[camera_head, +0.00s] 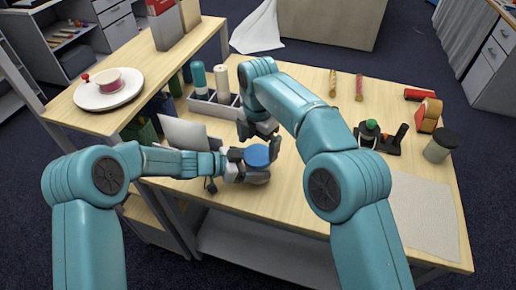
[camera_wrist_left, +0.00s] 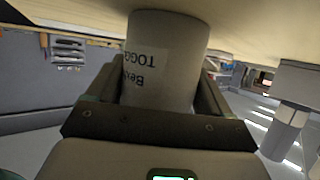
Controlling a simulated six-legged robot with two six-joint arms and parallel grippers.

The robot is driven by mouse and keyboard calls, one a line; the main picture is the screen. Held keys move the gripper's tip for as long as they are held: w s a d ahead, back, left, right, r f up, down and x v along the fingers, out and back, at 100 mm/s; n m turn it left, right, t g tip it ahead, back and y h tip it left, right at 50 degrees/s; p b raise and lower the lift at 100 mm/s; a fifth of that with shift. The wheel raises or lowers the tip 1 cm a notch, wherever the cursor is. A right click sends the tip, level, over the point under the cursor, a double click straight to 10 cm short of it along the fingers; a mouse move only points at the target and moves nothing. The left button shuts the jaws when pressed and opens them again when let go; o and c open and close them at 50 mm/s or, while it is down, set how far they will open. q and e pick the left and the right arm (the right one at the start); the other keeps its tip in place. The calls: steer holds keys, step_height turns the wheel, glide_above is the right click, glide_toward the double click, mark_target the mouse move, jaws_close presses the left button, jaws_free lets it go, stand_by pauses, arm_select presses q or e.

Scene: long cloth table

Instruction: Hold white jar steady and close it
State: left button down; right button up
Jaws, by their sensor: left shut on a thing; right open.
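The white jar (camera_head: 257,176) stands on the table near its front edge, with a round blue lid (camera_head: 257,156) at its top. I cannot tell whether the lid is fully seated. My left gripper (camera_head: 238,166) comes in from the left and is shut around the jar's side. In the left wrist view the jar (camera_wrist_left: 165,60) is between both fingers, with dark printed letters on it. My right gripper (camera_head: 262,139) is open just above and behind the lid, its fingers pointing down. Whether it touches the lid is unclear.
A laptop-like grey panel (camera_head: 185,133) and a grey caddy with bottles (camera_head: 215,108) stand left of the jar. A raised shelf (camera_head: 135,60) borders the left.

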arm_select(q)
steer(key=shift+f, duration=0.15)
arm_select(e)
steer(key=shift+r, duration=2.3)
arm_select(q)
jaws_free()
steer(key=v, duration=1.6)
steer(key=shift+a+b, duration=0.15)
steer(key=shift+b, duration=0.3)
arm_select(e)
steer(key=shift+f, duration=0.45)
